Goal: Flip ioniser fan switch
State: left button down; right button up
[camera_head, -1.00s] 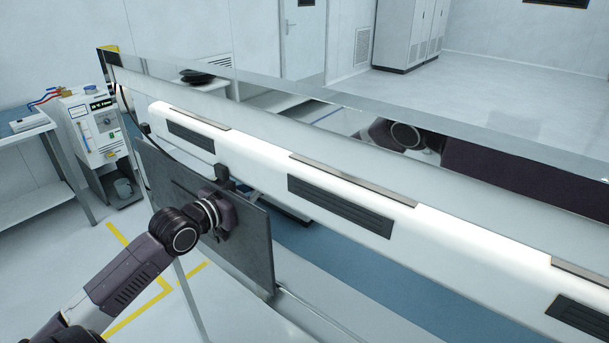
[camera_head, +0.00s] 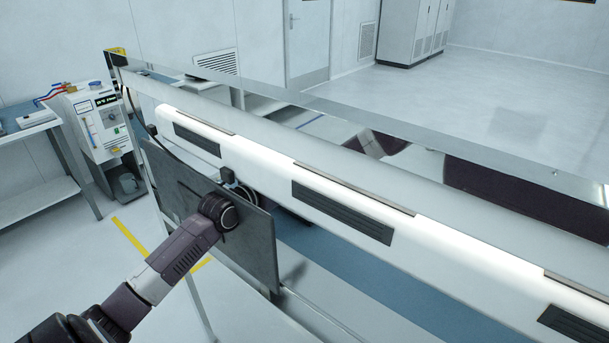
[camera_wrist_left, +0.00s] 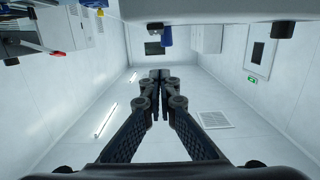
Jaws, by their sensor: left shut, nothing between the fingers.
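A long white bar unit (camera_head: 440,240) with black vent grilles (camera_head: 342,212) and bright strips runs diagonally through the head view; I cannot tell if it is the ioniser fan. A small black block (camera_head: 227,175) sits at its lower edge. No switch can be made out. My left arm comes in from the lower left, its wrist in front of a dark flat panel (camera_head: 255,250). The left fingers are hidden in the head view. In the left wrist view my left gripper (camera_wrist_left: 160,74) is shut and empty, with nothing seen touching it. My right gripper is not in view.
A clear-edged frame rail (camera_head: 450,140) runs above the bar. A bench (camera_head: 35,195) and a boxy instrument (camera_head: 100,120) stand at the left. Tall cabinets (camera_head: 415,30) stand at the back. The wrist view shows a blue object (camera_wrist_left: 167,36) beyond the fingertips.

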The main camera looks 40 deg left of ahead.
pick_arm(q)
jog(key=f, duration=0.1)
jog(key=w+f, duration=0.1)
jog(key=shift+w+d+f, duration=0.1)
jog(key=shift+w+f, duration=0.15)
jog(key=shift+f, duration=0.75)
